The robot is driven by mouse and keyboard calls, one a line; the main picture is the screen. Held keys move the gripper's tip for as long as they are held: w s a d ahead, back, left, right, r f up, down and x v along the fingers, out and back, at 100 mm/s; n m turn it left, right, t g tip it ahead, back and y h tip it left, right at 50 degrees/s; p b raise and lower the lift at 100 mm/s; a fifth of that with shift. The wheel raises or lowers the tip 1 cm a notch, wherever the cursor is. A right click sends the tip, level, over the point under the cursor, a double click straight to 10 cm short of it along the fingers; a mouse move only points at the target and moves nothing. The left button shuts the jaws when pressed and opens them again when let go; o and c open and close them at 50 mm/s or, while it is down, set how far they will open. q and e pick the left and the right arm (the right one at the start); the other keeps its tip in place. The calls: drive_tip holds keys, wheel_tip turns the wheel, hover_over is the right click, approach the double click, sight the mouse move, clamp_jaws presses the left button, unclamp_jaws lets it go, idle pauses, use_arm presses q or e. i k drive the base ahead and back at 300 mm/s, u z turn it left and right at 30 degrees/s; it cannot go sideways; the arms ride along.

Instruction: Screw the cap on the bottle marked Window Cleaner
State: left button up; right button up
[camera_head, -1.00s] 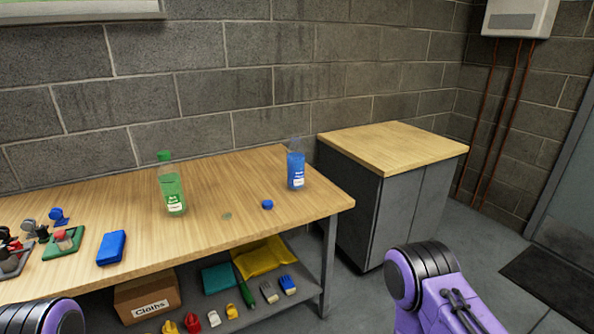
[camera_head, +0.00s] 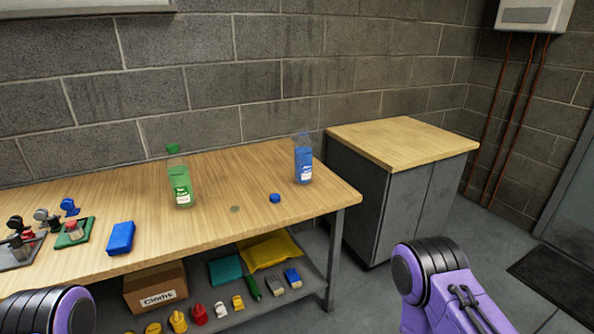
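A clear bottle with blue liquid and a label too small to read for certain (camera_head: 303,165) stands upright near the right end of the wooden workbench (camera_head: 240,200). Its neck is open, with no cap on it. A small blue cap (camera_head: 275,198) lies on the bench to the left of and in front of this bottle. A green bottle (camera_head: 179,184) with a green cap on it stands further left. Parts of my two purple arms show at the bottom left and bottom right. Neither gripper is in view.
A blue block (camera_head: 120,238) and a green pad (camera_head: 75,233) with small items lie at the bench's left. The lower shelf holds a Cloths box (camera_head: 156,289), a yellow cloth (camera_head: 270,251) and several small items. A grey cabinet (camera_head: 385,205) stands to the right.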

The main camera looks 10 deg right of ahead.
sight(303, 147)
drive_tip(key=k, duration=0.65)
drive_tip(key=u, duration=0.45)
drive_tip(key=i, duration=1.5)
drive_tip(key=z, duration=0.1)
